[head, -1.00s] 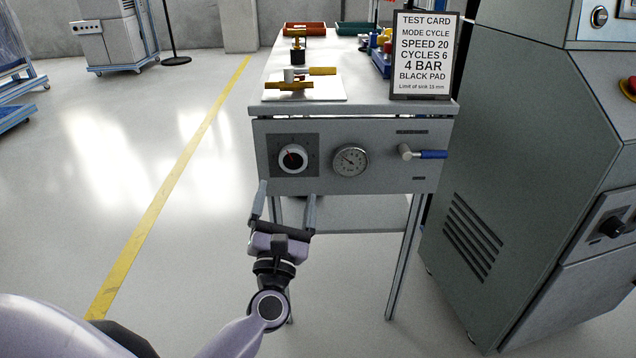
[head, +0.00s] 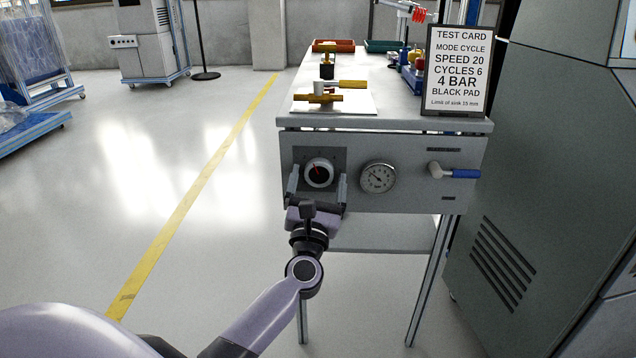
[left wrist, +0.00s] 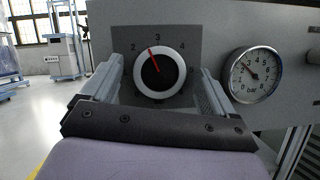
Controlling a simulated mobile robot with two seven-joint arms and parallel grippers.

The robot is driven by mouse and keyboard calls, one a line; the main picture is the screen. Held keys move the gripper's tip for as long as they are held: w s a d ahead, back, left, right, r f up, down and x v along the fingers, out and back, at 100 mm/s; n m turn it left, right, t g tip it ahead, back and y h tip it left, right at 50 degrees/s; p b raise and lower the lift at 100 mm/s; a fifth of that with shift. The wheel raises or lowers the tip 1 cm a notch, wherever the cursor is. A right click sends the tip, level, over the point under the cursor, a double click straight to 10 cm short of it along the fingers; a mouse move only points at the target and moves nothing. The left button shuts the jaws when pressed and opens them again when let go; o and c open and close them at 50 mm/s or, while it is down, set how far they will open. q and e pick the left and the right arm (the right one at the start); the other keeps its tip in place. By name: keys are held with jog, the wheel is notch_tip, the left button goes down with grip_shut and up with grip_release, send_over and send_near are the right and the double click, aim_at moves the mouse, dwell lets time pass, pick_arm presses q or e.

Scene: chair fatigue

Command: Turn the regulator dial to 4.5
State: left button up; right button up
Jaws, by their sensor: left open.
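The regulator dial (head: 319,173) is a black knob with a white ring and a red pointer, on a dark square plate on the bench's grey front panel. In the left wrist view the dial (left wrist: 158,72) has its pointer between 2 and 3, closer to 3. My left gripper (head: 318,186) is open, with one finger on each side of the dial. In the left wrist view the fingers (left wrist: 157,88) stand apart from the ring. The pressure gauge (head: 378,177) is right of the dial; its needle in the left wrist view (left wrist: 251,76) points up and left. My right gripper is not in view.
A blue-handled valve lever (head: 455,172) sits right of the gauge. A test card (head: 457,70) reading 4 BAR stands on the bench top (head: 400,122). A large grey cabinet (head: 540,180) stands close on the right.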

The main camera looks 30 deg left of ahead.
pick_arm(q)
jog(key=c, duration=1.1)
jog(key=shift+o, duration=0.2)
